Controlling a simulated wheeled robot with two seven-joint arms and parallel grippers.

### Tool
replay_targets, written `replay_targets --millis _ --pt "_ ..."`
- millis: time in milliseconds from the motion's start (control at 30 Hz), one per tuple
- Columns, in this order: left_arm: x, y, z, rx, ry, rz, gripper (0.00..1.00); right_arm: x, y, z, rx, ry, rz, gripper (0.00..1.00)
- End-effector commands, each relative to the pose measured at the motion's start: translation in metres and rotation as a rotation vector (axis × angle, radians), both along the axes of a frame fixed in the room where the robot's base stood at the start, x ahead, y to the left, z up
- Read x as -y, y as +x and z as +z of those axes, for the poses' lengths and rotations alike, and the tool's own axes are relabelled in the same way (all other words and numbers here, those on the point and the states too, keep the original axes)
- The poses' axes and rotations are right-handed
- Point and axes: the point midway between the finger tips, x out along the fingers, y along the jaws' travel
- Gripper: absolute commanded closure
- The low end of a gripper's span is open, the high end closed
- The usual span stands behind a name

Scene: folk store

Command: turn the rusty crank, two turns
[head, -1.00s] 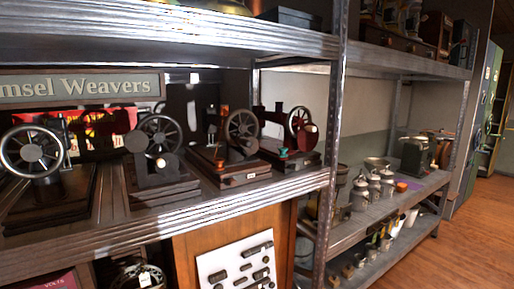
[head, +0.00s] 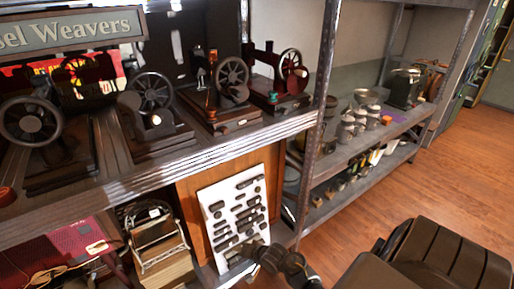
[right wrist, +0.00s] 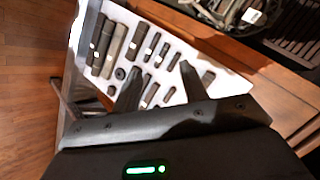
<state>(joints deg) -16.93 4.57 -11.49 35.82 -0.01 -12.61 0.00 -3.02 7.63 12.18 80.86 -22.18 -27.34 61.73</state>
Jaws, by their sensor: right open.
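Several dark hand-wheel machines stand on the upper shelf in the head view: a black wheel (head: 30,121) at far left, a wheel with a pale knob (head: 150,90), a wheel on a wooden base (head: 231,76) and a reddish machine with a wheel (head: 289,66). I cannot tell which carries the rusty crank. My right gripper (head: 280,262) is low at the bottom of the head view, below the shelf and apart from the machines. In the right wrist view its two fingers (right wrist: 158,70) are spread and empty before a white board (right wrist: 150,50). My left gripper is out of view.
The metal shelf edge (head: 200,149) and upright post (head: 322,100) stand between the aisle and the machines. The white board (head: 234,215) with dark pieces leans below. Canisters (head: 352,124) stand on the right shelf. The wooden floor (head: 460,170) is clear.

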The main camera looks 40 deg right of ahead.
Motion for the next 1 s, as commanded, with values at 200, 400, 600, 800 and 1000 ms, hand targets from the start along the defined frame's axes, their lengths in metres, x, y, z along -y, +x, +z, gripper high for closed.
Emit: replay_targets --millis 200,400,600,800,1000 --pt "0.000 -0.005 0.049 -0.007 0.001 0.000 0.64 0.041 0.061 0.197 0.224 0.186 -0.170 0.56" --pt "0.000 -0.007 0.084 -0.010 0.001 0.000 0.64 0.072 0.072 0.369 0.422 0.350 -0.291 0.56" --pt "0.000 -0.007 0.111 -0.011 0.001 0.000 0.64 0.092 0.055 0.496 0.580 0.475 -0.371 0.56" --pt "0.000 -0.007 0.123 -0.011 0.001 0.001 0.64 0.099 0.038 0.556 0.665 0.541 -0.411 0.56" --pt "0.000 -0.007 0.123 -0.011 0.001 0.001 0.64 0.099 0.034 0.565 0.681 0.558 -0.418 0.56"
